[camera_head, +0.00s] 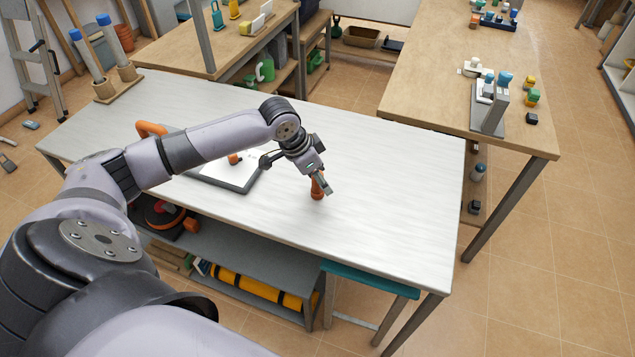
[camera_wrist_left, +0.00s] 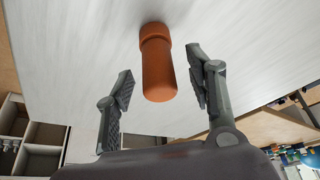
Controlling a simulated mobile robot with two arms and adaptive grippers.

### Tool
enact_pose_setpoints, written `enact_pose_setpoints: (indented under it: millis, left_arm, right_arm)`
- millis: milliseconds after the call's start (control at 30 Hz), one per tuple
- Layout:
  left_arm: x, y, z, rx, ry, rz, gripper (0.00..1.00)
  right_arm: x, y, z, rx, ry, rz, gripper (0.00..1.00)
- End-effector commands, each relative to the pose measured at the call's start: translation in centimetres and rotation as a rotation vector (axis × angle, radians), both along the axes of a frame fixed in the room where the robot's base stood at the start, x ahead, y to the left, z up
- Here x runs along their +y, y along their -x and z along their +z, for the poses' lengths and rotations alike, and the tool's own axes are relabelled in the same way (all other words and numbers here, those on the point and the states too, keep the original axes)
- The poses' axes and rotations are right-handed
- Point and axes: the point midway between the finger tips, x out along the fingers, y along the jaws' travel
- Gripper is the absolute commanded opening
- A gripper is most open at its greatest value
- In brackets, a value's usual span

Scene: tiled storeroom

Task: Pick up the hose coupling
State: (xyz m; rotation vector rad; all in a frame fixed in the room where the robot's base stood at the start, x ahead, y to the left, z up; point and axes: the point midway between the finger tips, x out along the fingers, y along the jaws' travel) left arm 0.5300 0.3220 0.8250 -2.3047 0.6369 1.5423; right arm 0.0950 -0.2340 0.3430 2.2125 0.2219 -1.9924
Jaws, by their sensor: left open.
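The hose coupling (camera_head: 316,187) is an orange-brown cylinder with a wider collar at one end, standing on the light worktable near its front edge. In the left wrist view the hose coupling (camera_wrist_left: 158,65) lies ahead and between the two fingers, with a gap on each side. My left gripper (camera_head: 323,184) is right at it in the head view and partly covers it. In the wrist view my left gripper (camera_wrist_left: 160,85) is open with nothing held. My right gripper is in neither view.
The light worktable (camera_head: 400,190) is clear to the right of the coupling. A dark-edged tray or board (camera_head: 235,183) lies left of it under my arm. A wooden holder with blue-capped tubes (camera_head: 120,85) stands at the far left. A wooden bench (camera_head: 440,80) stands behind.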

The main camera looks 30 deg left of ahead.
Motion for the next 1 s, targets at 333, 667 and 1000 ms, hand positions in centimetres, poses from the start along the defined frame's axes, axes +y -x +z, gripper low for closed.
enact_pose_setpoints:
  millis: [333, 667, 1000]
  left_arm:
    - [-0.3, -0.7, -1.9, -0.002, -0.001, 0.001, 0.5]
    - [-0.3, -0.7, -1.9, -0.002, -0.001, 0.001, 0.33]
    - [-0.3, -0.7, -1.9, -0.001, 0.0, 0.0, 0.11]
  right_arm:
    - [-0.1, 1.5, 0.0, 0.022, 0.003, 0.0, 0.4]
    - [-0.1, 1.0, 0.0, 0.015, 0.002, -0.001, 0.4]
    - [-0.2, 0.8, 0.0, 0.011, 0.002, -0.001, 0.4]
